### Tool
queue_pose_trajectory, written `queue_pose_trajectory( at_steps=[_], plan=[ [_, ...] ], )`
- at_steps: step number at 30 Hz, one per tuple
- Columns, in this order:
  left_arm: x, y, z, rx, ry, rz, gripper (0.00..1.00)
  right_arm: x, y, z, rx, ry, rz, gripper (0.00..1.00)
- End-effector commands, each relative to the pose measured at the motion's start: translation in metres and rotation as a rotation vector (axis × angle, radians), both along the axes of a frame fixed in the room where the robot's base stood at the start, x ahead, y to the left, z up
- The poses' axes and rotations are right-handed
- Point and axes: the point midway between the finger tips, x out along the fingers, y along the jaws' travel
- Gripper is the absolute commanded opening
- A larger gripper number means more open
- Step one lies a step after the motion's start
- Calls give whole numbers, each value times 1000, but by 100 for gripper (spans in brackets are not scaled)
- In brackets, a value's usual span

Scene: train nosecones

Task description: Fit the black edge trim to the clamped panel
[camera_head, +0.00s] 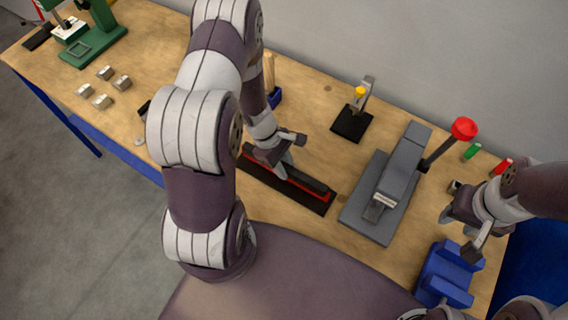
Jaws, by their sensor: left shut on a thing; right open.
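The long black edge trim (313,186) lies along a red strip on a dark mat (316,207) near the table's front edge. My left gripper (284,173) points down at the trim and is shut on it near its middle; my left arm hides part of the strip's left end. The grey clamp fixture (366,217) stands to the right, with a long grey block and a red-knobbed lever (464,128). I cannot clearly make out the panel in it. My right gripper (470,238) is open and empty at the right, above a blue block.
The blue block (447,275) stands at the front right corner. A small black stand with a yellow knob (360,93) is behind the trim. Green (472,151) and red (502,166) pieces lie at the back right. Several small metal blocks and a green press (95,45) are far left.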

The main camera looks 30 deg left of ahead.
Motion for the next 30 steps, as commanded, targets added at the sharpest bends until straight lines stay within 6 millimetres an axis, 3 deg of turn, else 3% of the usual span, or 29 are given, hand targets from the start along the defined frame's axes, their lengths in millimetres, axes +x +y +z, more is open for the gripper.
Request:
queue_pose_trajectory(
  at_steps=[3, 4, 6, 17, 30],
  plan=[
    [0, 0, 1, 0, 0, 0, 0, 0, 0, 1, 0, 0, 0, 43],
    [0, 0, 1, 0, 0, 0, 35, 0, 0, 1, 0, 0, 0, 43],
    [0, 0, 1, 0, 0, 0, 58, 0, 0, 1, 0, 0, 0, 43],
    [1, 3, 7, 0, -1, 0, 58, 0, 0, 1, 0, 0, 0, 43],
    [4, 43, 102, 2, -4, 2, 58, 0, 0, -3, 0, 0, 0, 43]
  ],
)
